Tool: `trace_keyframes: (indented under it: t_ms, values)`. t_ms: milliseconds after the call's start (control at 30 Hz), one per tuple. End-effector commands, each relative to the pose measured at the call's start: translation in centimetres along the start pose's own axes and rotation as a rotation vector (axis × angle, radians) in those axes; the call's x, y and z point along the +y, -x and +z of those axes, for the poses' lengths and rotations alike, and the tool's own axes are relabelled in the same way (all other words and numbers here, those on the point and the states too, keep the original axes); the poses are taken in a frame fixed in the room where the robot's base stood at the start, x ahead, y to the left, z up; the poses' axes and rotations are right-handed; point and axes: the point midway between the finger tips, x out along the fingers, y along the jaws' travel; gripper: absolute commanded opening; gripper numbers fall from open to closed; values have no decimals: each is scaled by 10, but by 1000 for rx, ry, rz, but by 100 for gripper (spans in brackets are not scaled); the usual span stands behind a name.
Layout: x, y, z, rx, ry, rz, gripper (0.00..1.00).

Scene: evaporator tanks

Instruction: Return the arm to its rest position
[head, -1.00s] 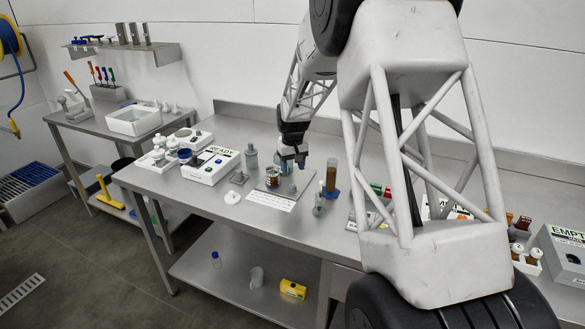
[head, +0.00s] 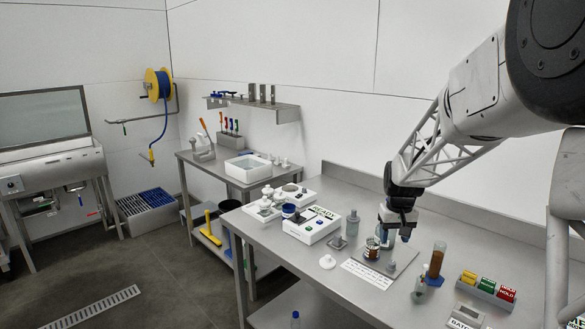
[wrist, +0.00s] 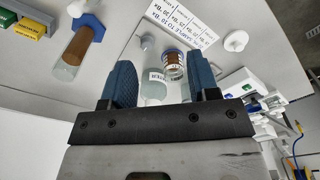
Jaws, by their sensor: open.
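My gripper (head: 397,228) hangs from my arm, pointing down over the back of a grey plate (head: 402,262) on the steel bench. In the wrist view my gripper (wrist: 162,82) has its two blue fingers apart, with no object clamped between them. A clear labelled bottle (wrist: 154,88) shows below and beyond the finger gap. A small jar with brown contents (wrist: 173,66) stands next to it; the jar (head: 372,249) also shows at the plate's left in the head view.
A cylinder of brown liquid (head: 437,260) on a blue base stands right of the plate. A white READY instrument (head: 311,226) and a grey bottle (head: 352,224) stand left. Coloured blocks (head: 488,286) sit at the right. A white label card (head: 367,274) lies in front.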

Motion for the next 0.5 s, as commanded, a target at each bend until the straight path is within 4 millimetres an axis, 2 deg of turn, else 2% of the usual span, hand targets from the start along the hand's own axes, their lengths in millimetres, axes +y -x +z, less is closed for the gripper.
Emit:
trace_keyframes:
  t_ms: [33, 200, 500]
  values:
    - [-6, 10, 12, 7, 0, 1, 55]
    - [-22, 36, 50, 26, -2, 4, 55]
    - [-47, 72, 120, 58, -7, 6, 55]
